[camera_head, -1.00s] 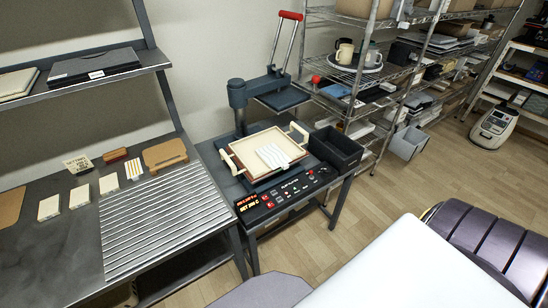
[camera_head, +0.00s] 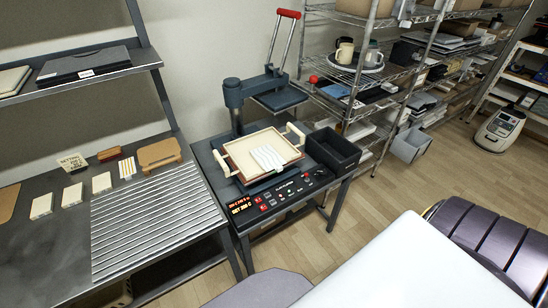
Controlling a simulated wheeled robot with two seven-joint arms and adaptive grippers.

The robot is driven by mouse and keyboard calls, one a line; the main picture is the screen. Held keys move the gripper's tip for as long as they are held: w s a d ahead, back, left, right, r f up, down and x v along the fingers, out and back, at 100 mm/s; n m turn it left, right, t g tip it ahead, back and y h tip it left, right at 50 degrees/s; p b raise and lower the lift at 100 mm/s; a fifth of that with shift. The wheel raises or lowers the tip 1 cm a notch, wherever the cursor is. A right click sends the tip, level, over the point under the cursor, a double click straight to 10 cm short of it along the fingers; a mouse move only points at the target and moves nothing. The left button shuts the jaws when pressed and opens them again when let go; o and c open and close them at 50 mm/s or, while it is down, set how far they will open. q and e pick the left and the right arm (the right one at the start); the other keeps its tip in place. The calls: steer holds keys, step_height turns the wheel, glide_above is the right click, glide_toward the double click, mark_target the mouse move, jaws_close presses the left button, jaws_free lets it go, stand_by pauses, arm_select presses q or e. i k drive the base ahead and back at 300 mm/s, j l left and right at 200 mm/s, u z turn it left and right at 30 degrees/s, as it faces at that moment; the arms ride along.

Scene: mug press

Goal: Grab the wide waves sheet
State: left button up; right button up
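A pale sheet with wavy stripes (camera_head: 266,158) lies in a shallow cream tray with a tan inside (camera_head: 236,165) on the press table. Its stripes are too small to tell whether they are the wide waves. On the left bench, a small white card with orange-yellow stripes (camera_head: 128,169) stands beside several plain cream blocks (camera_head: 73,196). Neither of my grippers is in view.
The press (camera_head: 234,100) stands behind the tray with its red-handled lever (camera_head: 287,40) raised. A black open bin (camera_head: 333,150) is right of the tray. A ribbed metal rack (camera_head: 155,220) covers the bench's right part. Wire shelves stand at the back right.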

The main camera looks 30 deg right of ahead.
mark_target(268, 159)
steer(key=l+u, duration=0.1)
steer(key=l, duration=0.45)
steer(key=k+l, duration=0.1)
steer(key=l, duration=0.4)
steer(key=l+u, duration=0.15)
steer(key=l, duration=0.4)
steer(key=k+l, duration=0.1)
steer(key=l, duration=0.45)
steer(key=k+l+u, duration=0.15)
steer(key=l, duration=0.9)
steer(key=u, duration=0.05)
